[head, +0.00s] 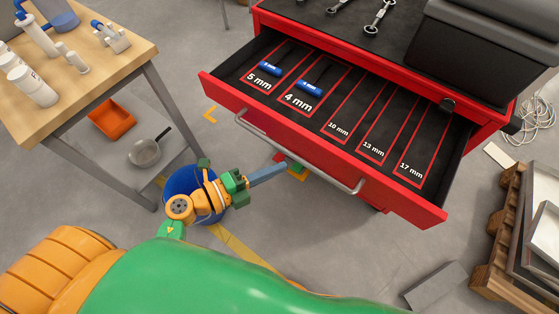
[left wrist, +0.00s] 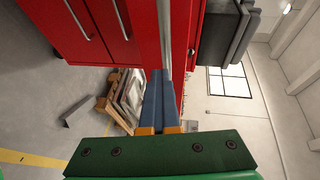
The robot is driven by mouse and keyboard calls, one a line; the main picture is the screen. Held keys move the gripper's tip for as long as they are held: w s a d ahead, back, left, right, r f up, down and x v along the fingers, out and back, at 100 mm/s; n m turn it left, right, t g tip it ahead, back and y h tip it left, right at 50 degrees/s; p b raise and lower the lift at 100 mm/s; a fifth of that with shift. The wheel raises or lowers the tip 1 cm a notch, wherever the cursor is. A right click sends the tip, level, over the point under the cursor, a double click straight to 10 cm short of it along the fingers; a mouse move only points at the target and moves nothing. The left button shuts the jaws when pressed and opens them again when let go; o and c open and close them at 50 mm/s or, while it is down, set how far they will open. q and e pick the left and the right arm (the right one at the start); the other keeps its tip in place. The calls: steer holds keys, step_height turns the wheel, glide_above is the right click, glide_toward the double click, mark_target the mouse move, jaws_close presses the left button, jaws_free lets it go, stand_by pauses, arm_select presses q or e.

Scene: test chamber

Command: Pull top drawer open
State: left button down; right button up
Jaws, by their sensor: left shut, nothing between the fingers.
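The red top drawer (head: 365,112) is pulled well out of the tool cabinet (head: 490,118), showing its labelled compartments. A grey bar handle (head: 300,151) runs along its front; it also shows in the left wrist view (left wrist: 164,32). My left gripper (head: 283,168) is just in front of the drawer, near the handle's middle, its fingers shut with nothing between them. In the left wrist view the blue-grey fingers (left wrist: 158,100) point toward the handle. I cannot tell whether they touch it. My right gripper is not in view.
Two blue-handled tools (head: 309,88) lie in the 5 mm and 4 mm compartments. A wooden table (head: 118,58) with bottles stands at left, an orange bin (head: 112,118) and a pan (head: 146,152) below it. A wooden pallet (head: 497,255) stands at right. Floor before the drawer is mostly clear.

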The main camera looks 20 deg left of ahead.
arm_select(q)
steer(key=c, duration=0.8)
jaws_free()
steer(key=shift+w+d, duration=0.1)
steer(key=shift+c, duration=0.2)
steer(key=s+a+r, duration=0.2)
steer(key=s+a, duration=0.1)
steer(key=a, duration=0.1)
steer(key=shift+s+a+r+b, duration=0.3)
steer(key=shift+a, duration=0.05)
